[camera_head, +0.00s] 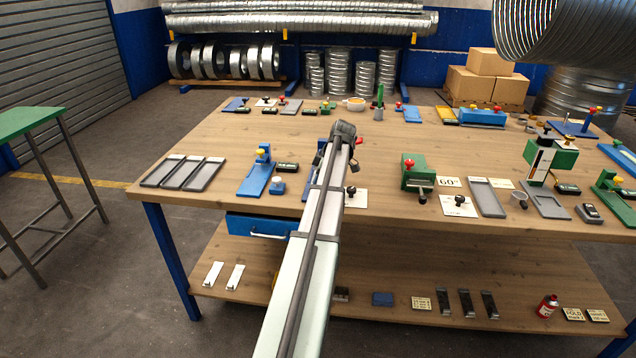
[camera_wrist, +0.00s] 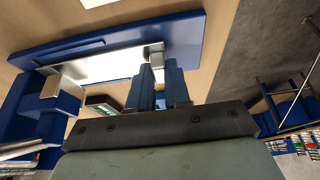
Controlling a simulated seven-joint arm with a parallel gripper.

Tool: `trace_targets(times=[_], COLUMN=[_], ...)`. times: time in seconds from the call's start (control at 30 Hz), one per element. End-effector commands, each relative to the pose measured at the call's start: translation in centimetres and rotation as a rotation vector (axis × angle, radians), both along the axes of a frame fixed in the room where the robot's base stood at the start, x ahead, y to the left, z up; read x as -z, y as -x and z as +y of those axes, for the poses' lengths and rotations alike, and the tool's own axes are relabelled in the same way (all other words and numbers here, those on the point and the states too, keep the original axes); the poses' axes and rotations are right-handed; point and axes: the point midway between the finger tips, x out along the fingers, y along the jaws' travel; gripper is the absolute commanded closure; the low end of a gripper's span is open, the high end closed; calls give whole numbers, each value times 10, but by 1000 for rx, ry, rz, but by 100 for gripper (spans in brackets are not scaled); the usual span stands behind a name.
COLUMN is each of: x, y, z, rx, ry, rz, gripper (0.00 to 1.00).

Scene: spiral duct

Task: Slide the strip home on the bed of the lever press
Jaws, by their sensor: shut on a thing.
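In the wrist view a blue press bed (camera_wrist: 185,40) runs across the upper part. A bright metal strip (camera_wrist: 105,68) lies along it, its left part near the blue press body (camera_wrist: 42,122). A small upturned tab is at the strip's right end. My gripper (camera_wrist: 160,72) has blue fingers, shut on the strip at this tab end; the exact contact is partly hidden by the fingers. In the head view my arm hides my gripper and most of the press; only a bit of blue base (camera_head: 307,192) shows beside the arm.
Three grey trays (camera_head: 183,173) lie further left. A green press (camera_head: 415,172) stands on the right.

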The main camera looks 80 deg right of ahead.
Motion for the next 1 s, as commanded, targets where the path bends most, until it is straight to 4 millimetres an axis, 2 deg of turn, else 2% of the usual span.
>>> trace_targets(times=[0.4, 0.43, 0.5, 0.7, 0.9, 1.0], x=[2, 2, 2, 2, 2, 2], y=[0, 0, 0, 0, 0, 0], z=[-5, -5, -5, -5, -5, -5], rx=[0, 0, 0, 0, 0, 0], ry=[0, 0, 1, 0, 0, 0], rz=[0, 0, 0, 0, 0, 0], gripper=[100, 81, 74, 55, 52, 42])
